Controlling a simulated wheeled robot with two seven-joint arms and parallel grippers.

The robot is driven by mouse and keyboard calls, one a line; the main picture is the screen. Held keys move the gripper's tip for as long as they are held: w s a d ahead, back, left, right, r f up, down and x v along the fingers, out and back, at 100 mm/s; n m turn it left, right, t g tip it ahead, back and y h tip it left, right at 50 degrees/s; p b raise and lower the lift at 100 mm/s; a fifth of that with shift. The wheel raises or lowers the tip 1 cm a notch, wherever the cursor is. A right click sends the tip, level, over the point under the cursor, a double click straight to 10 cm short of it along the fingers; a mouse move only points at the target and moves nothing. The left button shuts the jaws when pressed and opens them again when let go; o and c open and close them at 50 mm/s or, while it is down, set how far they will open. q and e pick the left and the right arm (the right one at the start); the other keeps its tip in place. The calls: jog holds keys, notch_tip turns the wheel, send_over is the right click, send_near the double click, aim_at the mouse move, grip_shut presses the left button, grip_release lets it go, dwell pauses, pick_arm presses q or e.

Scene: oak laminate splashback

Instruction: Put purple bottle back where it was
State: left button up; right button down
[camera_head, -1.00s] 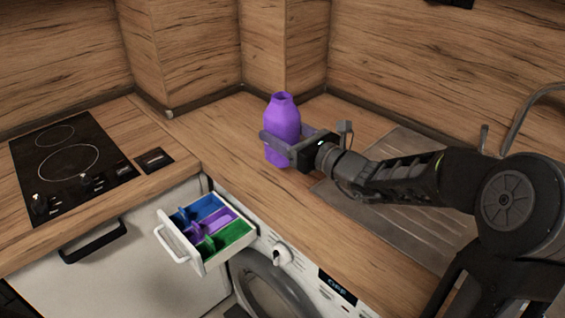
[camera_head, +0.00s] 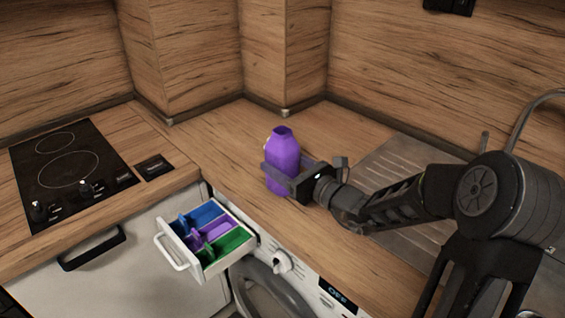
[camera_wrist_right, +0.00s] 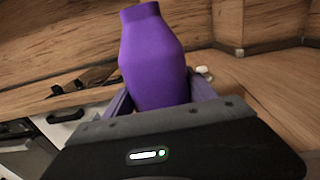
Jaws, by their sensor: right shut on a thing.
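The purple bottle (camera_head: 282,154) is upright and uncapped at the worktop near the corner, above and right of the open drawer. My right gripper (camera_head: 279,176) is shut around its lower body, with the arm coming in from the right. In the right wrist view the bottle (camera_wrist_right: 153,60) stands between the two fingers (camera_wrist_right: 160,103). I cannot tell whether its base touches the worktop. My left gripper is not in view.
The open detergent drawer (camera_head: 246,253) of the washing machine (camera_head: 300,290) has blue, purple and green compartments. A hob (camera_head: 70,165) lies at the left. A metal sink drainer (camera_head: 390,170) lies behind my right arm. The worktop (camera_head: 225,140) left of the bottle is clear.

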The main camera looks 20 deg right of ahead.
jog(key=shift+r, duration=0.1)
jog(key=c, duration=0.7)
grip_release()
jog(key=shift+f, duration=0.25)
jog(key=shift+c, duration=0.2)
jog(key=o, duration=0.5)
jog(key=shift+r, duration=0.1)
jog(key=shift+c, duration=0.2)
jog(key=shift+r, duration=0.15)
jog(key=b+v, duration=0.1)
jog(key=v, duration=1.1)
